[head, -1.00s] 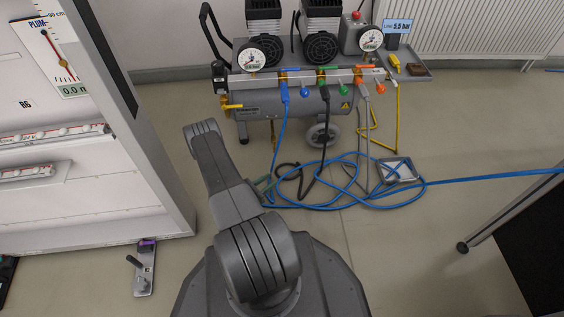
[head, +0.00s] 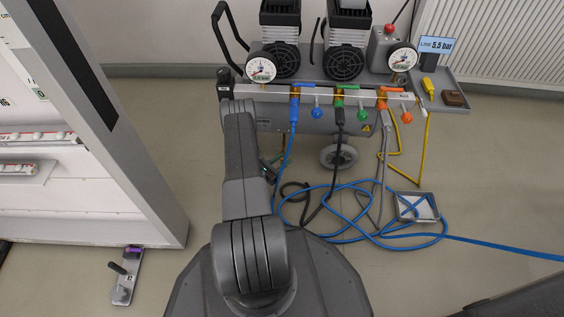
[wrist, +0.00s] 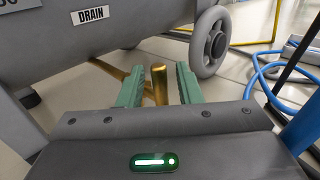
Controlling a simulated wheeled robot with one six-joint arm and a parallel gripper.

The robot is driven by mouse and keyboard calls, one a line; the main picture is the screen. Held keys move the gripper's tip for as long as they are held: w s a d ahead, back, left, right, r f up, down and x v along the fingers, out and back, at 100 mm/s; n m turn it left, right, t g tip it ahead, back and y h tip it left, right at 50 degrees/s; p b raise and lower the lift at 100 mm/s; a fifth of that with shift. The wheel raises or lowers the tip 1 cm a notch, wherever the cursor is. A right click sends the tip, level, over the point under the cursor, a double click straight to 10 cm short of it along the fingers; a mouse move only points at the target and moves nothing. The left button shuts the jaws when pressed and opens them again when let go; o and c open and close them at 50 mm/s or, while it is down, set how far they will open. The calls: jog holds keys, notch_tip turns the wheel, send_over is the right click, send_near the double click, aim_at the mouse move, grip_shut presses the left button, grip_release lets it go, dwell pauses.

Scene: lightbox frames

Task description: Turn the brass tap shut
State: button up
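The brass tap (wrist: 160,86) shows in the wrist view as a short upright brass bar, with more brass (wrist: 132,78) running behind the left finger. It is below the grey tank (wrist: 130,35) labelled DRAIN. My gripper (wrist: 160,72) has its two green fingers apart, one on each side of the upright bar. A gap shows on both sides of the bar, wider on the right. In the head view my forearm reaches to the tank (head: 350,122); I cannot make out the tap there.
A manifold (head: 362,96) with coloured valves and gauges runs along the compressor. A wheel (head: 338,156) is right of my gripper. Blue hose (head: 345,205) and a small tray (head: 417,207) lie on the floor.

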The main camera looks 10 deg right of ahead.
jog(key=shift+c, duration=0.2)
grip_shut()
